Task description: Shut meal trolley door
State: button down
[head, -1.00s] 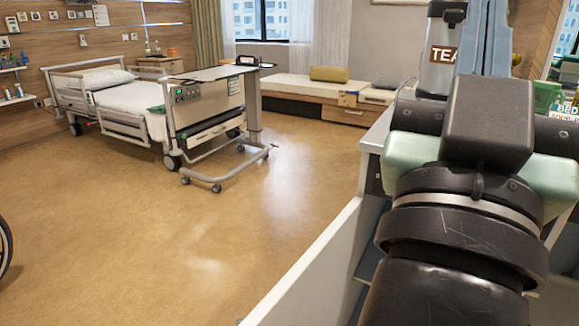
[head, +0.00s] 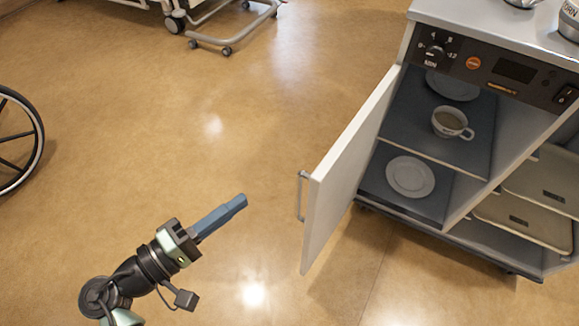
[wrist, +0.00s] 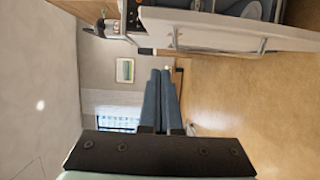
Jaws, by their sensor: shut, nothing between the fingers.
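The meal trolley (head: 490,20) stands at the right in the head view. Its white door (head: 345,175) is swung open on the left side, with a metal bar handle (head: 301,196) on the door's outer face. My gripper (head: 241,201) has its blue fingers together and empty. It is to the left of the door and apart from it, pointing toward the handle side. In the wrist view the closed fingers (wrist: 162,75) show in the middle, and the door (wrist: 230,28) with its handle (wrist: 262,46) lies above and to the right of them.
Inside the trolley are a cup (head: 451,122), a plate (head: 410,177) and trays (head: 535,210). A wheel (head: 18,140) stands at the far left, and a wheeled bed table base (head: 235,30) at the top. The floor between is clear.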

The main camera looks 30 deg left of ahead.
jog(key=w+d+b, duration=0.2)
jog(key=w+d, duration=0.5)
jog(key=w, duration=0.1)
jog(key=shift+w+d, duration=0.2)
jog(key=shift+d, duration=0.1)
dwell(0.3)
